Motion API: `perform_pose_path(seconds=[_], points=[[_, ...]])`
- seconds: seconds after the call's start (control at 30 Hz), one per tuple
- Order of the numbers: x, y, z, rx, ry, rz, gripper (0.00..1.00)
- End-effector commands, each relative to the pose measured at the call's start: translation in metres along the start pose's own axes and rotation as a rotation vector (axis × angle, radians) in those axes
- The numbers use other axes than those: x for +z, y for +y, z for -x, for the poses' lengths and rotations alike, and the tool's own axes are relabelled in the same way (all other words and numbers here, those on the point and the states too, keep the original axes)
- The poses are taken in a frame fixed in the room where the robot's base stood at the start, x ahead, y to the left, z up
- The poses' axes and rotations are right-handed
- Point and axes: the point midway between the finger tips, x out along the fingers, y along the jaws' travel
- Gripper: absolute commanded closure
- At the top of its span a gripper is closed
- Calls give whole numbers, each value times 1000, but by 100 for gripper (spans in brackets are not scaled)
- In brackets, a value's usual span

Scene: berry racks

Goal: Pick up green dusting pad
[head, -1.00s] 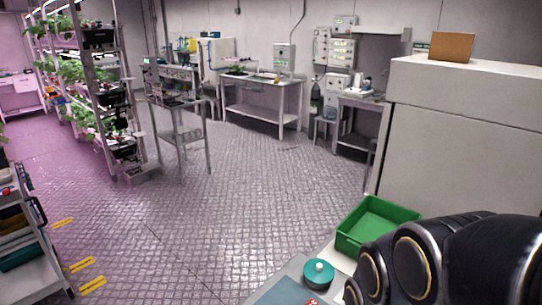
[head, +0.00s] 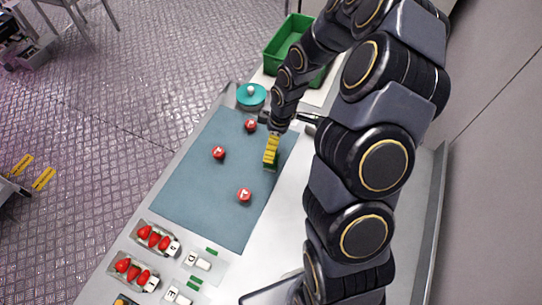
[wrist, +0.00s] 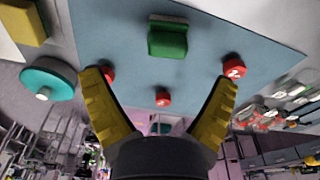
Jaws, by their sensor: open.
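In the head view, a bit of the green pad (head: 270,168) shows just below the yellow fingers. My gripper (head: 271,152) hangs over the right part of the mat. In the wrist view my gripper (wrist: 160,105) has its two yellow fingers wide apart with nothing between the tips. The pad appears beyond the fingertips, roughly centred between them. The exact height above it is hard to tell.
Several red round pieces (head: 244,195) lie on the mat. A teal round lid-like item with a knob (head: 251,97) and a green bin (head: 284,42) stand at the far end. Red berries in trays (head: 156,238) line the near left. A wall or cabinet is at right.

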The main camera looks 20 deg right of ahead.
Motion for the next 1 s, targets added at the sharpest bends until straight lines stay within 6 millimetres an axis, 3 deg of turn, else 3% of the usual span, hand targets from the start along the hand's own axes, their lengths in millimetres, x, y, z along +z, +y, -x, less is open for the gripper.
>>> perform_pose_path(seconds=[0.27, 0.57, 0.83, 0.87, 1.0], points=[[2, -4, -23, -3, -3, -1, 12], [6, -10, -62, -3, -2, -2, 12], [5, -8, -66, 2, 1, -3, 12], [5, -8, -66, 2, 1, -3, 18], [5, -8, -66, 1, 1, -3, 77]])
